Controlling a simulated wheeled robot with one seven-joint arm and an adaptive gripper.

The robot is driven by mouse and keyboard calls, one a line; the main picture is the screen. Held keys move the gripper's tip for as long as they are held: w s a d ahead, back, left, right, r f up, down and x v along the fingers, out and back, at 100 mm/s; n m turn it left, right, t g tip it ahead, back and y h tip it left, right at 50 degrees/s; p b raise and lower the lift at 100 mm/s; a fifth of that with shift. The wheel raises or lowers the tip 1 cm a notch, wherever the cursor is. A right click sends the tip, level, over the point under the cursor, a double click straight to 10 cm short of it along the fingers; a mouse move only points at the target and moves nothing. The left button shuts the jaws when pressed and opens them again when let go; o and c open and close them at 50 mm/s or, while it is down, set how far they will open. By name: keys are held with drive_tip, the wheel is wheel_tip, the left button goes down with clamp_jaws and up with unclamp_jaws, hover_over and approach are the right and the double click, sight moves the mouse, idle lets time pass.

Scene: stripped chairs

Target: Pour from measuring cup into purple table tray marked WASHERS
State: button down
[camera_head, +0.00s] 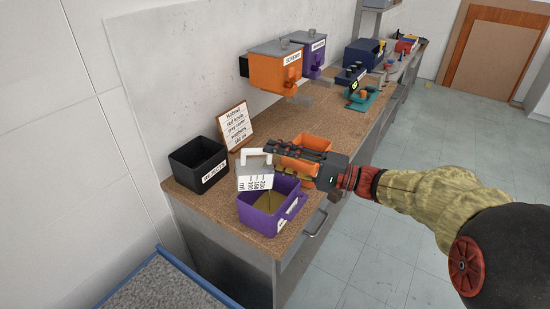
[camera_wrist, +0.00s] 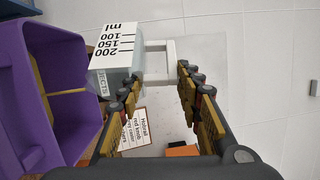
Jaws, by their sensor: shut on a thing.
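The measuring cup (camera_head: 255,178) is pale, with black ml markings. It is tipped far over above the purple tray (camera_head: 243,213), with its handle uppermost. The cup also shows in the wrist view (camera_wrist: 115,52), its handle (camera_wrist: 158,78) between my fingers. My gripper (camera_head: 272,150) is shut on the handle; its fingers show in the wrist view (camera_wrist: 158,88). The purple tray stands at the bench's near end and fills the left of the wrist view (camera_wrist: 45,85). Its floor looks tan; I cannot make out washers or its label's words.
A black bin marked REJECTS (camera_head: 198,165) stands left of the cup. A written sign (camera_head: 237,126) leans behind it. An orange tray (camera_head: 328,180) is beside my gripper. Bench (camera_head: 215,208) is clear left of the purple tray.

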sight(254, 151)
drive_tip(key=shift+s+a+r+n+g+h+p, duration=0.1)
drive_tip(key=shift+a+r+n+g+h+p, duration=0.2)
drive_tip(key=shift+a+r+n+h+p, duration=0.25)
drive_tip(key=shift+a+h+p, duration=0.3)
drive_tip(key=shift+a+h, duration=0.15)
drive_tip(key=shift+a, duration=0.05)
drive_tip(key=shift+s+a+r+n+g+h+p, duration=0.25)
drive_tip(key=shift+a+r+n+h+p, duration=0.3)
drive_tip(key=shift+a+r+h+p, duration=0.4)
drive_tip(key=shift+a+h+p, duration=0.5)
drive_tip(key=shift+h+p, duration=0.05)
drive_tip(key=shift+p, duration=0.2)
drive_tip(key=shift+a+r+n+g+h+p, duration=0.25)
drive_tip(key=shift+a+r+n+h+p, duration=0.25)
drive_tip(key=shift+p, duration=0.3)
drive_tip(key=a+h+p, duration=0.1)
drive_tip(key=p, duration=0.1)
drive_tip(key=h+p, duration=0.1)
drive_tip(key=shift+s+a+r+n+h+p, duration=0.2)
drive_tip(key=shift+a+n+h+p, duration=0.1)
drive_tip(key=shift+a+n+p, duration=0.1)
drive_tip(key=shift+a+f+p, duration=0.1)
drive_tip(key=shift+a+p, duration=0.1)
drive_tip(key=shift+p, duration=0.1)
drive_tip(key=shift+h, duration=0.3)
